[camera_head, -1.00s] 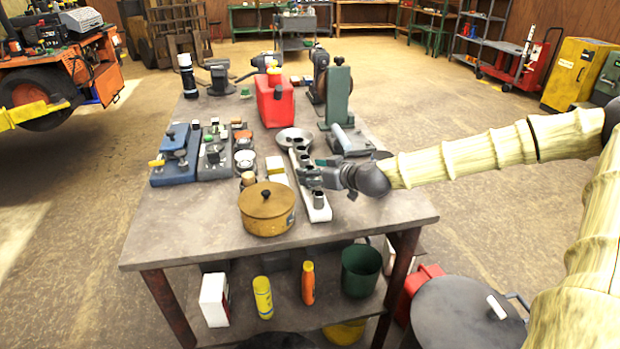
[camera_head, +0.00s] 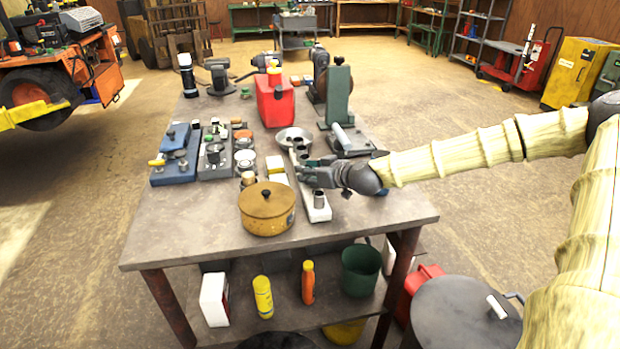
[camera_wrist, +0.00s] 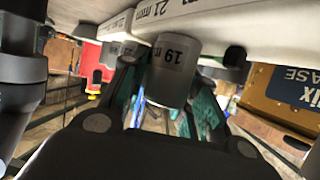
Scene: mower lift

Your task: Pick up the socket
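A dark grey socket (camera_wrist: 173,70) marked "19 mm" fills the middle of the wrist view. It stands on a white labelled rail (camera_wrist: 232,25), where a "21 mm" label also shows. My gripper (camera_wrist: 165,95) has its two teal-padded fingers apart, one on each side of this socket. I cannot tell whether either pad touches it. In the head view my gripper (camera_head: 303,171) is low over the middle of the white rail (camera_head: 316,213) and hides part of it. Another socket (camera_head: 319,198) stands at the rail's near end, and several stand farther back.
A brown lidded pot (camera_head: 266,210) stands left of the rail's near end. A metal bowl (camera_head: 293,138), a red can (camera_head: 275,102) and a green stand (camera_head: 338,95) are behind. The table (camera_head: 190,240) is bare at the front left.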

